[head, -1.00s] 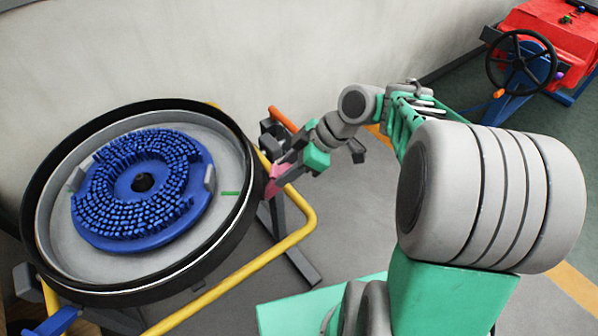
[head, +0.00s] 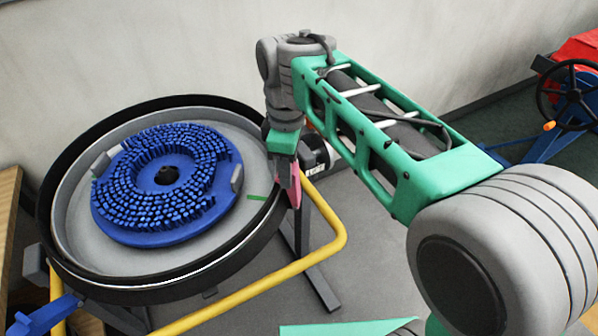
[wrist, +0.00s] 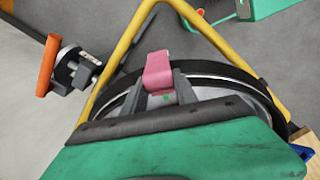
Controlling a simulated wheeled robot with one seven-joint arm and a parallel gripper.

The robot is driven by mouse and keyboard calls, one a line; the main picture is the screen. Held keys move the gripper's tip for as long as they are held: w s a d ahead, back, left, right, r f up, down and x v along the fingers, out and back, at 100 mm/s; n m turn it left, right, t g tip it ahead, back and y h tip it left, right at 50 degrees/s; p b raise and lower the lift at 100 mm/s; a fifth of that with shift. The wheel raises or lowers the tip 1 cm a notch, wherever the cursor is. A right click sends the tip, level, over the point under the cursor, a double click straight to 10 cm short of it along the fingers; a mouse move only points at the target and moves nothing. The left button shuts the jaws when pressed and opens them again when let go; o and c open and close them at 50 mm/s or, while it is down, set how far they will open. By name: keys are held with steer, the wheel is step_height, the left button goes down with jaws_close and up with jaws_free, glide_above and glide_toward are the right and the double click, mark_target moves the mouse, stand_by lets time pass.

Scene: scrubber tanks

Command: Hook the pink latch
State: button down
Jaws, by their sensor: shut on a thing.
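The pink latch (head: 295,189) is at the right side of the round black-rimmed tank (head: 188,278). In the wrist view the pink latch (wrist: 158,70) stands between the two grey fingers, in front of the tank's dark rim. My gripper (head: 287,172) points down at the rim and is shut on the latch. In the wrist view my gripper (wrist: 160,92) has its fingers on either side of the latch's lower part. The latch's lower end is hidden there, and I cannot tell whether it is hooked.
A blue brush disc (head: 130,208) lies inside the tank. A yellow tube frame (head: 335,240) runs around the tank close to my gripper. An orange-handled part (wrist: 47,65) shows at left in the wrist view. A red machine with a black handwheel (head: 572,92) stands far right.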

steer(key=shift+a+f, duration=0.1)
stand_by(0.4)
steer(key=c, duration=1)
jaws_free()
steer(key=shift+o, duration=0.2)
step_height(320, 180, up, 8)
steer(key=shift+f+p, duration=0.1)
steer(key=shift+p, duration=1.1)
